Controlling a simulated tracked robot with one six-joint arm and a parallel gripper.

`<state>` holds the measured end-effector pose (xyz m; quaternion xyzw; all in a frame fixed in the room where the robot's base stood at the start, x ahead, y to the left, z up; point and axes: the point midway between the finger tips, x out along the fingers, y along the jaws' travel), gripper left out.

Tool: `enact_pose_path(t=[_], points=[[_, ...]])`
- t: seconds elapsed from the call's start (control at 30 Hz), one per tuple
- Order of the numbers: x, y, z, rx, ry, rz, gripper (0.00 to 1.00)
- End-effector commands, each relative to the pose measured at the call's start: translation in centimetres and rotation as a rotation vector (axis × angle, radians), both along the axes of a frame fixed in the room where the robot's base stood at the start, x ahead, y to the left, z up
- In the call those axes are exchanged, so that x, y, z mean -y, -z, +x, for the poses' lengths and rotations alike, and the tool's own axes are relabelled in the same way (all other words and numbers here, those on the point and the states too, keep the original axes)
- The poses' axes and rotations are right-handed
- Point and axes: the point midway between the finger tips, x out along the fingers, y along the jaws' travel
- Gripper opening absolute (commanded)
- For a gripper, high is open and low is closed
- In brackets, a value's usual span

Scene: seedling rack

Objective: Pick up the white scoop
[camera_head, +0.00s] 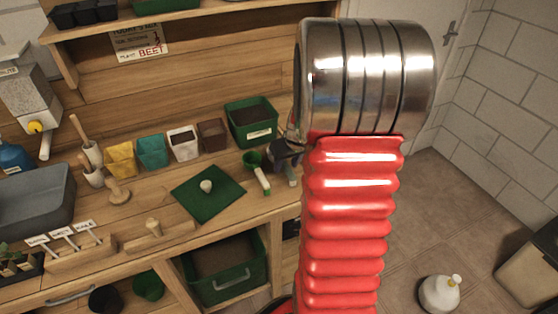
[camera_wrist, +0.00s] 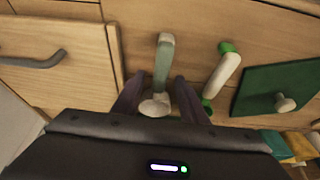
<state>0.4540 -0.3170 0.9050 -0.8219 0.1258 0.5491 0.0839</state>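The white scoop (camera_wrist: 155,105) lies on the wooden bench near its front edge, with a pale grey-green handle (camera_wrist: 163,60) pointing to the top of the wrist view. My gripper (camera_wrist: 158,85) is open, with one dark finger on each side of the scoop. I see a gap on the left; I cannot tell whether the right finger touches. In the head view my gripper (camera_head: 284,152) is a dark shape mostly hidden behind my red arm, and the scoop's bowl is hidden there.
A green scoop with a white handle (camera_wrist: 222,75) lies close beside, also in the head view (camera_head: 262,180). A green mat (camera_head: 208,203) bears a small pale object. Several pots and a green box (camera_head: 251,122) stand behind. A drawer handle (camera_wrist: 35,62) shows at left.

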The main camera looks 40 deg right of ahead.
Motion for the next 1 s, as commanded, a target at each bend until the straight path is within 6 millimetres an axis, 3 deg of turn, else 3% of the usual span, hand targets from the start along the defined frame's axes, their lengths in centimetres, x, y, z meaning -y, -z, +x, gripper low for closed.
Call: enact_pose_path(t=[0.2,0.77,1.0], points=[[0.0,-0.01,-0.03,0.0,0.0,0.0,0.39],[0.0,-0.01,-0.04,0.0,0.0,0.0,0.0],[0.0,-0.01,-0.03,0.0,0.0,0.0,0.0]])
